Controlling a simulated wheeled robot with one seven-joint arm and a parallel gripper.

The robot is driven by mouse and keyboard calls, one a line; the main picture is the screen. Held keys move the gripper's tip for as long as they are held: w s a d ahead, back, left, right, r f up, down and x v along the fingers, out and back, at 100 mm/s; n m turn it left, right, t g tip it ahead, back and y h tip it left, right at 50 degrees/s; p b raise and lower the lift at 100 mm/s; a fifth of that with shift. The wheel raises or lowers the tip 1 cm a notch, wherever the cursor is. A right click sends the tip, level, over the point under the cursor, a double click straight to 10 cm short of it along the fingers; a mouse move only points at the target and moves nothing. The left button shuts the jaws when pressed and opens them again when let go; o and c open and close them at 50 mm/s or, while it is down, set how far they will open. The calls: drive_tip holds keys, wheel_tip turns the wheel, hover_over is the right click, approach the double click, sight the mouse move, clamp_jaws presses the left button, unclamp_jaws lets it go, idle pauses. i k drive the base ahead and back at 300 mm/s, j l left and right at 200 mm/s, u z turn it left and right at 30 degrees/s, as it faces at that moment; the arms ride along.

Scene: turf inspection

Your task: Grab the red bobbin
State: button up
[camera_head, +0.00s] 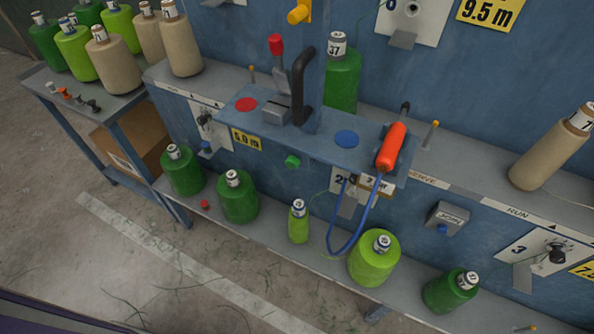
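Several small bobbin-like pieces lie in a row on the side table (112,103) at left. One of them is an orange-red piece (64,93), near a pale one, a brown one and a dark one. Another small red piece (204,204) lies on the lower shelf between two dark green spools. They are too small to tell which is the red bobbin. My gripper is not in view.
Large green and tan spools (113,62) crowd the table's back. A blue bracket (318,136) juts out, with a red-tipped lever (276,45), black handle (301,85) and orange tool (391,147) on a blue hose. Spools line the lower shelf (268,232). The floor in front is open.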

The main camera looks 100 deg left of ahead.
sight(203, 203)
drive_tip(key=u, duration=0.85)
drive_tip(key=k+l+u, duration=0.1)
drive_tip(key=u, duration=0.75)
drive_tip(key=k+u, duration=0.1)
drive_tip(key=u, duration=0.8)
drive_tip(key=j+u, duration=0.1)
drive_tip(key=u, duration=0.3)
drive_tip(key=k, duration=0.05)
